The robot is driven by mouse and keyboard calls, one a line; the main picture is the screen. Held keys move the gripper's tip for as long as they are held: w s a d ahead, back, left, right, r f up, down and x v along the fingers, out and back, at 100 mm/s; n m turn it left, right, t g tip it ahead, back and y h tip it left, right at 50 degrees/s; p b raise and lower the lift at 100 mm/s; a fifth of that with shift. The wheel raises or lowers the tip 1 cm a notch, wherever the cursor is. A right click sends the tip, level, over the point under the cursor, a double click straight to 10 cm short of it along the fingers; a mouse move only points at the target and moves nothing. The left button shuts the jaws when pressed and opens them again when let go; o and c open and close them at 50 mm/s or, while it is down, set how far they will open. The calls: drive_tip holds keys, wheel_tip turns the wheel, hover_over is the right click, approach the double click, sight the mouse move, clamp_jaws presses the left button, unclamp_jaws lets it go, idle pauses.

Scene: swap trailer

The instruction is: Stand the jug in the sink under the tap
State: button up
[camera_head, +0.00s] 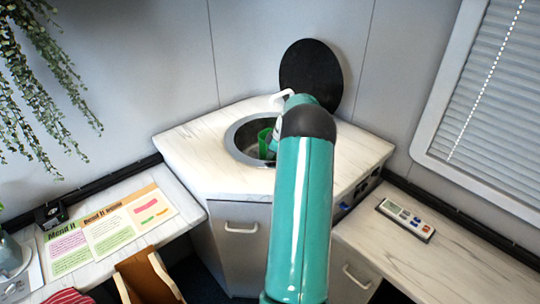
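The round metal sink (237,151) is set into the pale marbled corner counter. A green jug (264,143) shows partly inside the sink, near its middle. It looks roughly upright, but its right side and base are hidden. The white tap (281,96) rises behind the sink, its spout curving to the left above the jug's area. My teal arm reaches over the counter's front and covers the right part of the sink. Only a small pale part of my gripper (274,140) shows beside the jug. Its fingers are hidden, so I cannot tell whether they hold the jug.
A round black lid (311,76) stands upright against the wall behind the sink. A remote control (406,219) lies on the right counter. Printed sheets (110,232) lie on the left counter. A hanging plant (40,90) is at upper left. The corner counter's left part is clear.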

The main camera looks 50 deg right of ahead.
drive_tip(key=o, duration=0.4)
drive_tip(key=shift+o, duration=0.2)
drive_tip(key=shift+r, duration=0.1)
drive_tip(key=v, duration=1.3)
drive_tip(key=w+a+r, duration=0.2)
drive_tip(key=a+r, duration=0.2)
drive_tip(key=a, duration=0.6)
drive_tip(key=w+a+r+m+h, duration=0.15)
drive_tip(key=a+r, duration=0.35)
drive_tip(key=a, duration=0.5)
drive_tip(key=w+a+r, duration=0.3)
drive_tip(key=a+r, duration=0.1)
drive_tip(key=a, duration=0.6)
drive_tip(key=s+a+f+m, duration=0.1)
drive_tip(key=s+a, duration=0.7)
drive_tip(key=a, duration=0.5)
drive_tip(key=s+a+m+t, duration=0.1)
drive_tip(key=s+a, duration=0.8)
drive_tip(key=a, duration=0.4)
drive_tip(key=shift+s+f+m, duration=0.25)
drive_tip(key=shift+f+m, duration=0.1)
drive_tip(key=shift+f, duration=0.05)
